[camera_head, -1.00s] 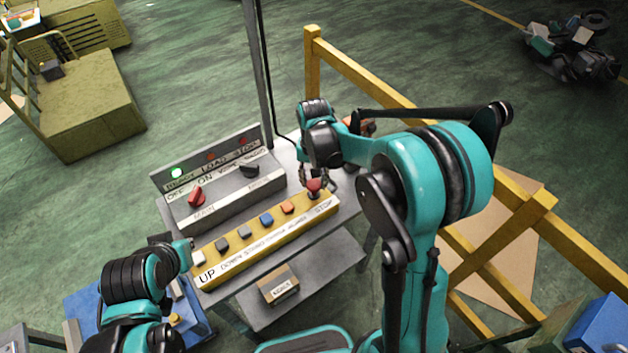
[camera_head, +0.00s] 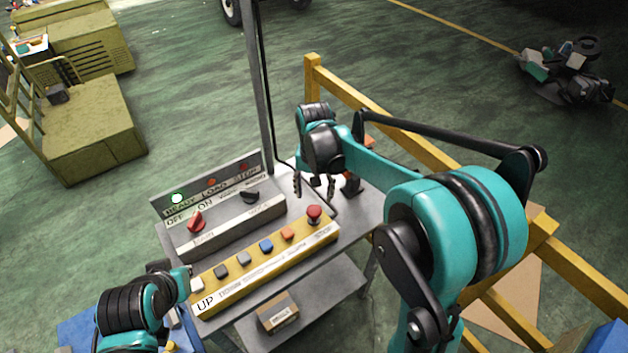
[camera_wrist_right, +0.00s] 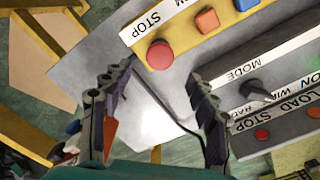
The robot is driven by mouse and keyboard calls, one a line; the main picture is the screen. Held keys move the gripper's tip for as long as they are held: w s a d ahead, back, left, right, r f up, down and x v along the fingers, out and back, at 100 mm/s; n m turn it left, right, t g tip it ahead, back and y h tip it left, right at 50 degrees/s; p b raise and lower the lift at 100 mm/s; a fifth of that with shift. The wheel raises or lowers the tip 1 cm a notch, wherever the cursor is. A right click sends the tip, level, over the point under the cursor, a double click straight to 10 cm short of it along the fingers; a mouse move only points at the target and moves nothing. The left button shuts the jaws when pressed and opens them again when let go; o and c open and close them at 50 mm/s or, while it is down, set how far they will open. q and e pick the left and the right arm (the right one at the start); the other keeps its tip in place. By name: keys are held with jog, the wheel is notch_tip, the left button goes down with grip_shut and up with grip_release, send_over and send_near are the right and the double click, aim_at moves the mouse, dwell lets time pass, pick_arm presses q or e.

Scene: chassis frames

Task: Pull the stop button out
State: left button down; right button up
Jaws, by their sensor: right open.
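The red mushroom-shaped stop button (camera_head: 314,214) stands at the right end of the yellow button panel (camera_head: 262,262), above the STOP label. My right gripper (camera_head: 314,186) is open and empty, behind the button and apart from it. In the right wrist view the button (camera_wrist_right: 160,54) shows ahead, beyond the gap between the spread fingers (camera_wrist_right: 160,76). Nothing lies between the fingers. My left gripper (camera_head: 188,272) is beside the white button at the UP end; its fingers are too small and covered to judge.
A grey console (camera_head: 220,222) with a red knob, a black knob and a lit green lamp stands behind the panel. A grey post rises behind it. A yellow railing (camera_head: 365,95) runs along the right. A small box (camera_head: 278,315) sits on the lower shelf.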

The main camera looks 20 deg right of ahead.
notch_tip(320, 180, up, 6)
jog(key=shift+f, duration=0.1)
dwell(0.5)
pick_arm(q)
notch_tip(320, 180, down, 9)
jog(key=b, duration=0.9)
jog(key=shift+f, duration=0.2)
jog(key=shift+f+b, duration=0.15)
jog(key=shift+b, duration=0.15)
pick_arm(e)
jog(key=s+d+f+n+t, duration=0.1)
jog(key=s+f+n+t, duration=0.1)
jog(key=s+f, duration=0.3)
jog(key=s+d+f+n+t, duration=0.1)
jog(key=s+f+n+t, duration=0.2)
jog(key=s, duration=0.9)
notch_tip(320, 180, down, 3)
jog(key=shift+s+d+r+t, duration=0.2)
jog(key=shift+s+d+t, duration=0.15)
jog(key=shift+t, duration=0.75)
pick_arm(q)
jog(key=shift+a, duration=0.1)
pick_arm(e)
jog(key=shift+a, duration=0.1)
